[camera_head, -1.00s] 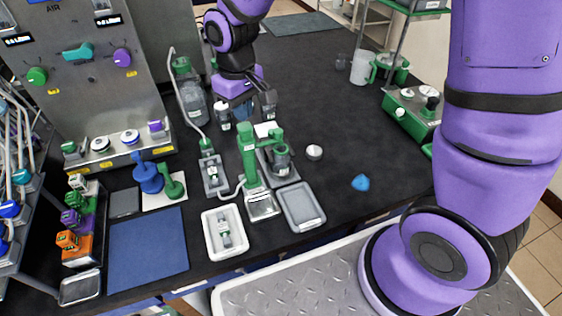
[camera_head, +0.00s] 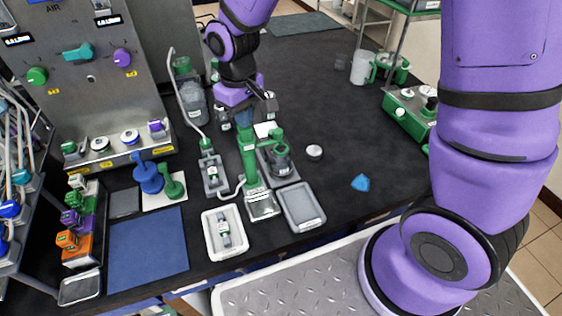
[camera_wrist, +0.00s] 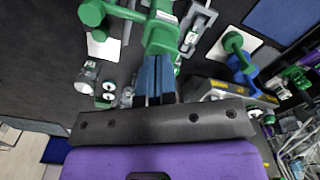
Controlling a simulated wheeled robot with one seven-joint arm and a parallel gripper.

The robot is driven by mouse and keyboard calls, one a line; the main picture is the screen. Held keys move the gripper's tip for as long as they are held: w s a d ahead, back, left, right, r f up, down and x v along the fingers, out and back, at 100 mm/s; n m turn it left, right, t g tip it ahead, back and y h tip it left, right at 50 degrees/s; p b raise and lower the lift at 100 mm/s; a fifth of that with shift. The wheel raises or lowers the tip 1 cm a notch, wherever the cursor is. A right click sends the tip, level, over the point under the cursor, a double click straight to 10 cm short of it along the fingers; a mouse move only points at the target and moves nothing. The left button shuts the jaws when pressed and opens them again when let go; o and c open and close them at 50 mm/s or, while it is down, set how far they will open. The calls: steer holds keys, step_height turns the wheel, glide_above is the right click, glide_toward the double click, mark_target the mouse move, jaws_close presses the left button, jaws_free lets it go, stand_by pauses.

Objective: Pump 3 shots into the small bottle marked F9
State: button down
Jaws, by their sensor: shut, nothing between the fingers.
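The green pump (camera_head: 247,155) stands upright in the middle of the bench, with its green head extending right. My gripper (camera_head: 245,120) is shut and empty, pointing down right at the top of the pump. In the wrist view, the blue fingertips (camera_wrist: 155,70) are together beside the green pump head (camera_wrist: 161,35); I cannot tell whether they touch it. A dark container (camera_head: 280,160) stands under the right side of the pump head. A small labelled bottle (camera_head: 225,232) lies in a white tray (camera_head: 208,246). I cannot read F9 on anything.
A grey tray (camera_head: 303,208) lies right of the pump. A blue mat (camera_head: 148,250) and a blue-and-green stand pair (camera_head: 148,176) are left. A round cap (camera_head: 314,152) and a blue piece (camera_head: 360,183) lie right.

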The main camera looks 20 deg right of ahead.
steer(key=shift+f, duration=1.3)
steer(key=shift+r, duration=2.2)
steer(key=shift+r, duration=3)
